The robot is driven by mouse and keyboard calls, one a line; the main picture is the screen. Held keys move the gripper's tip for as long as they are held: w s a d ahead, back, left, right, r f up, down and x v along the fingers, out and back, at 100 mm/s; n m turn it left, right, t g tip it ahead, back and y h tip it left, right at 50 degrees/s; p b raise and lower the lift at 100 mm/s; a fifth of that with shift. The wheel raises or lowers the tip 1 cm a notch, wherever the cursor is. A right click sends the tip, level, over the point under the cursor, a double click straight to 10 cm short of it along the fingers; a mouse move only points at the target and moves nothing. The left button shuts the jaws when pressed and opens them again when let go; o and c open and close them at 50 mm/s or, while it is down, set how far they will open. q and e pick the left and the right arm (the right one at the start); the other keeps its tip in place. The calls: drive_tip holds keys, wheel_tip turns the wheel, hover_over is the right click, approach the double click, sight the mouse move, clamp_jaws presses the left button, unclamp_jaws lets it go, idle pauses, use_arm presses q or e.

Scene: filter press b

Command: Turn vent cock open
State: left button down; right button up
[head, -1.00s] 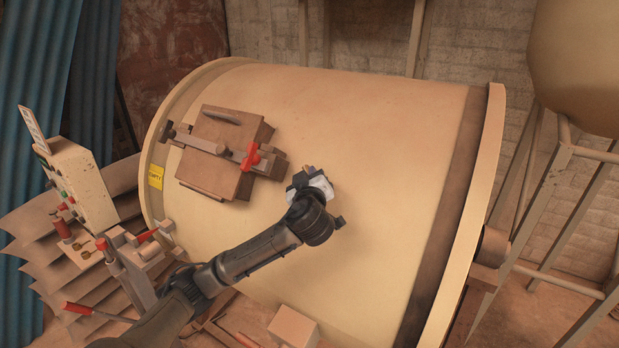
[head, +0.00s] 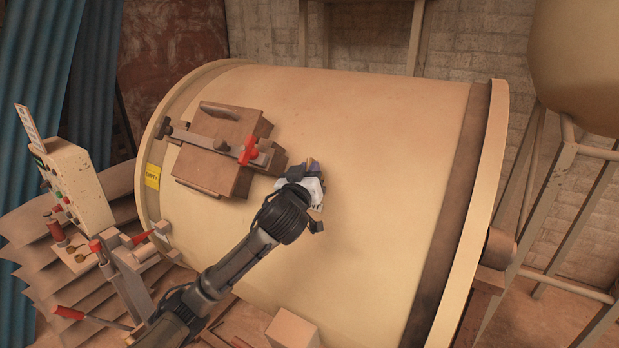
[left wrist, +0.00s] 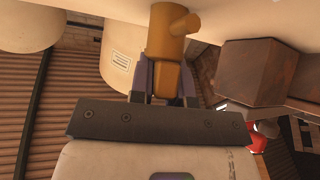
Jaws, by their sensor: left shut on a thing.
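The brass vent cock (left wrist: 172,30) sticks out of the drum in the left wrist view, with its flat lever (left wrist: 166,80) between my fingers. In the head view only a small brass bit of the vent cock (head: 310,162) shows beyond my gripper. My left gripper (left wrist: 167,82) is shut on the lever. In the head view the left gripper (head: 303,171) sits against the drum, right of the hatch, and hides most of the cock. I cannot tell the lever's angle in the head view. My right gripper is in neither view.
The big cream drum (head: 390,170) fills the middle. A hatch (head: 222,150) with a clamp bar and red knob (head: 249,151) lies close left of my gripper. A control box (head: 75,185) and red-handled levers stand at left. The drum surface to the right is clear.

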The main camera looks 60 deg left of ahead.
use_arm(q)
drive_tip(key=shift+m+t+h, duration=0.8)
drive_tip(key=shift+m+h, duration=0.1)
drive_tip(key=shift+m, duration=0.6)
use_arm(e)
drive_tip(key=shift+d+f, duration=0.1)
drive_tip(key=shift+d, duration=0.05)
use_arm(q)
drive_tip(key=c, duration=1.1)
unclamp_jaws()
